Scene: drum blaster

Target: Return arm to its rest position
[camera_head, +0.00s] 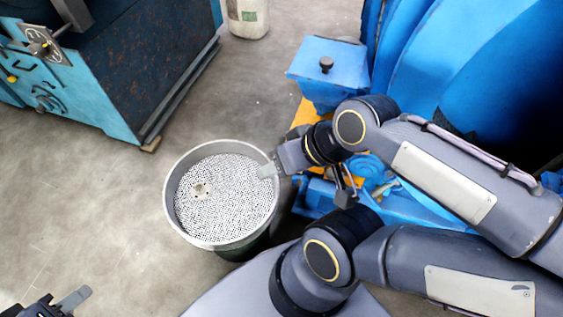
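My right arm comes in from the right, bent at the elbow. Its gripper (268,171) points left, with the light fingertip at the right rim of a round grey drum (171,205). I cannot tell whether the fingertip touches the rim, and the finger gap does not show. My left gripper (62,303) is at the bottom left corner, low in the picture and partly cut off. One grey finger and dark parts of it show, clear of the drum. I see nothing held in either gripper.
The drum is filled with white, dark-speckled material (228,205), with a small pale piece (199,190) on top. A blue machine (330,65) stands right behind my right arm. A rusty blue cabinet (120,75) stands upper left. A white container (247,17) is at the back. Floor at left is clear.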

